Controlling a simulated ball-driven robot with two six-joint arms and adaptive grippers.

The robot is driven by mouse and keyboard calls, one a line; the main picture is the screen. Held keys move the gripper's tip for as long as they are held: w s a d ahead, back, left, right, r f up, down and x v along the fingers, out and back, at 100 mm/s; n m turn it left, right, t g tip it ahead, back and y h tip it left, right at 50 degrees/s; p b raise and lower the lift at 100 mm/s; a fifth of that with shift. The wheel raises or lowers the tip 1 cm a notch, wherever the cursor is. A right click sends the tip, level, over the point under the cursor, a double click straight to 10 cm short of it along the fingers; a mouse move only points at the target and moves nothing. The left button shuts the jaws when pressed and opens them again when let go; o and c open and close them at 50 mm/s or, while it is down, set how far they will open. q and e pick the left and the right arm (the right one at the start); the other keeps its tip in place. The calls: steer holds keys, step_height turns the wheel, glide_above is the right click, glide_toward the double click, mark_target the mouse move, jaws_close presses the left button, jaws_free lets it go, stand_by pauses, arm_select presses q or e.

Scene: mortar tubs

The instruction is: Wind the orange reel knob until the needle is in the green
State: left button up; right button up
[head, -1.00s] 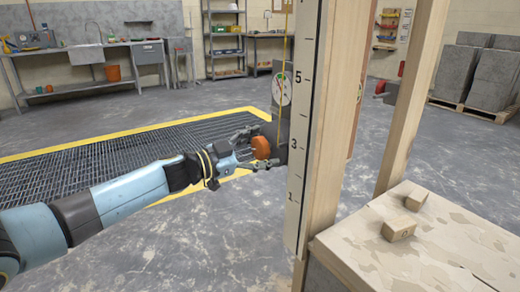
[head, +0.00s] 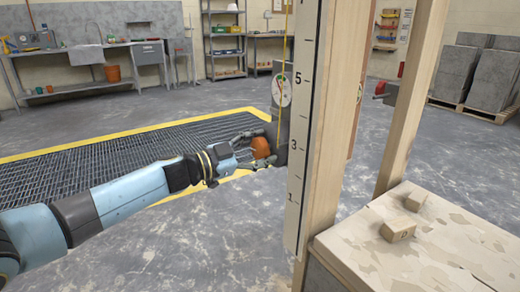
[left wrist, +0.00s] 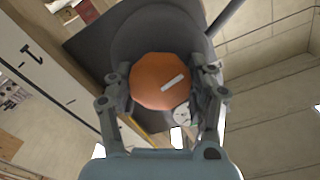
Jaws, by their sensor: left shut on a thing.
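The orange reel knob (head: 261,147) sits on a dark reel on the post's left side. My left gripper (head: 262,149) reaches in from the left and is shut on the knob, one finger above and one below. In the left wrist view the knob (left wrist: 160,82) has a pale bar mark, slanting up to the right, and sits between the two fingers. The white round gauge (head: 281,91) is above the knob; its needle is too small to read surely. It also shows partly in the left wrist view (left wrist: 182,117). My right gripper is out of view.
A white numbered scale board (head: 302,130) and wooden posts stand just right of the knob. A bench (head: 440,245) with small wooden blocks (head: 398,229) is at the lower right. A floor grating (head: 120,148) with a yellow border lies behind my arm.

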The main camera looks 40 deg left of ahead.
arm_select(q)
steer(key=m, duration=0.5)
steer(key=shift+f, duration=0.1)
steer(key=m+b, duration=0.1)
steer(key=m, duration=0.4)
steer(key=shift+m, duration=0.4)
steer(key=o, duration=1.2)
steer(key=shift+c, duration=0.2)
steer(key=v, duration=1.2)
